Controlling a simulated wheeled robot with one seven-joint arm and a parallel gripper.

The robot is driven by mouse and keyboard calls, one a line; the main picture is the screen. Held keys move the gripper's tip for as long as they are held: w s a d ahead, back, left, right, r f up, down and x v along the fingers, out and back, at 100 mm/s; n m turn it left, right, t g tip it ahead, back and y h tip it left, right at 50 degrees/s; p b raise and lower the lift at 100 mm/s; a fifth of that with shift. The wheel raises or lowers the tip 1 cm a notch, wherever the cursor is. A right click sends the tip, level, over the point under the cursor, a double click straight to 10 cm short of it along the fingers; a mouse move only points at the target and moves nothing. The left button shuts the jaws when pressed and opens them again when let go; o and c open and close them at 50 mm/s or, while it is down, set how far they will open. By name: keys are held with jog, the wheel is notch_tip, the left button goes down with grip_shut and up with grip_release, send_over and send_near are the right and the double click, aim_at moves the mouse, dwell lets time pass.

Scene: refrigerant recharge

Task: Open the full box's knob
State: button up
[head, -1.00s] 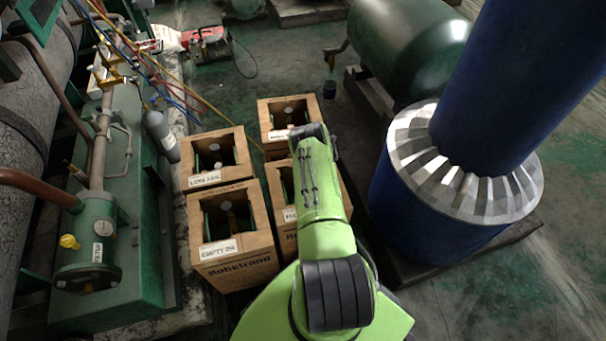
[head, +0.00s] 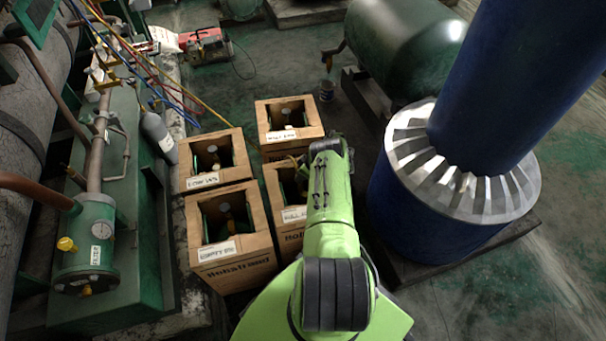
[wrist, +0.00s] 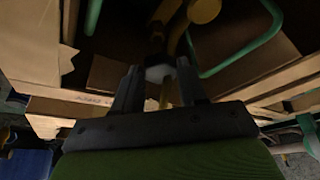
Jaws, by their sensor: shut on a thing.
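The full box (head: 287,243) is a brown carton at the front right of the group of boxes in the head view, with a white label that seems to read FULL. My arm hangs over its right side and hides part of its opening. In the wrist view, my gripper (wrist: 159,82) reaches into a carton, its two dark fingers on either side of a pale knob (wrist: 158,73). The gripper is shut on this knob. Brass-coloured fittings and a green curved handle show close beyond it. The fingertips are hidden in the head view.
The empty box (head: 236,272) stands to the left, with two more cartons (head: 214,182) (head: 290,133) behind. A large blue cylinder (head: 410,225) stands close on the right. Green machinery (head: 120,258) and hoses line the left.

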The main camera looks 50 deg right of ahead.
dwell(0.3)
jog(key=o, duration=1.1)
jog(key=shift+c, duration=0.2)
jog(key=p+v, duration=0.7)
jog(key=v, duration=0.8)
jog(key=shift+r, duration=0.35)
jog(key=shift+r, duration=0.1)
